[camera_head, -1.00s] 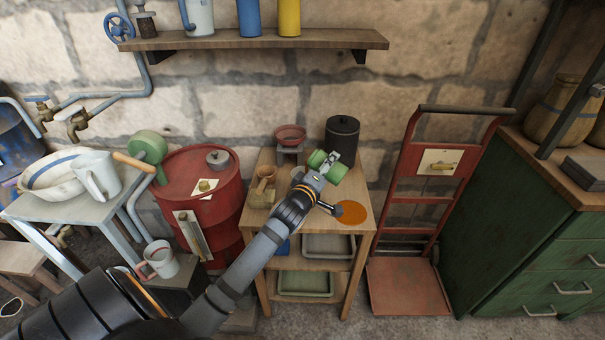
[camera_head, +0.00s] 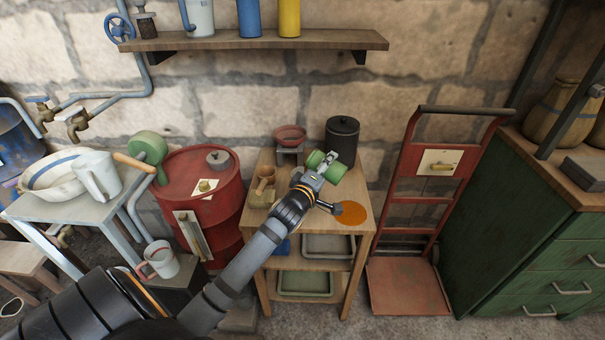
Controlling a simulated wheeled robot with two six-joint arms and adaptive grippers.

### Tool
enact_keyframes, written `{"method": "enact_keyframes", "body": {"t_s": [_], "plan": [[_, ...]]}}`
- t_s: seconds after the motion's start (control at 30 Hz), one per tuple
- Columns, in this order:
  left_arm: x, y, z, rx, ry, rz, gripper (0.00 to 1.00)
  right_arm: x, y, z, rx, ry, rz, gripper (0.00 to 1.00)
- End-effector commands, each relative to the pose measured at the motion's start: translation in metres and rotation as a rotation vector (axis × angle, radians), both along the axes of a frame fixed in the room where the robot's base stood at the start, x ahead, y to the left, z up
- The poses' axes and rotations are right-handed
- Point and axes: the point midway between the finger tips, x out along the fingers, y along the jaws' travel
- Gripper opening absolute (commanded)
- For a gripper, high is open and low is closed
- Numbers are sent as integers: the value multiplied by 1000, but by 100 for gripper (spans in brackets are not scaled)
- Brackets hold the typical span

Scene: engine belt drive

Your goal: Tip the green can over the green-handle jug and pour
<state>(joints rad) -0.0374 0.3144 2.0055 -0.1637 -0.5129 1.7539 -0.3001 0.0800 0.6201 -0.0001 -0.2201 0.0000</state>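My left gripper (camera_head: 326,168) reaches in from the lower left over the small wooden table. It is shut on the green can (camera_head: 336,174), which shows green on both sides of the fingers and lies tilted above the tabletop. No jug with a clearly green handle can be made out; the arm and gripper cover part of the tabletop. A pale jug (camera_head: 97,176) stands on the left table, and another pale jug (camera_head: 200,17) is on the wall shelf. No stream of liquid shows. My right gripper is not in view.
The wooden table (camera_head: 297,233) also bears a black lidded pot (camera_head: 342,140), a red bowl (camera_head: 290,135) on a stand, a brown vessel (camera_head: 264,183) and an orange disc (camera_head: 351,213). A red drum (camera_head: 223,180) stands left, a red hand truck (camera_head: 425,185) right.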

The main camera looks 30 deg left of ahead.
Motion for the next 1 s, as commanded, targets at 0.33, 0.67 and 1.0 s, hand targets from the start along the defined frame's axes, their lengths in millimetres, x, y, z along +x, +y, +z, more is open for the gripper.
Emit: {"method": "enact_keyframes", "body": {"t_s": [0.33, 0.67, 1.0], "plan": [[0, 2, 3, -29, -3, -1, 0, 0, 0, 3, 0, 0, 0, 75], [0, 5, 4, -55, -5, -1, 0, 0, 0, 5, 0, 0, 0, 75], [0, 7, 6, -82, -7, 0, 0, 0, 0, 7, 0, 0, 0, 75]]}}
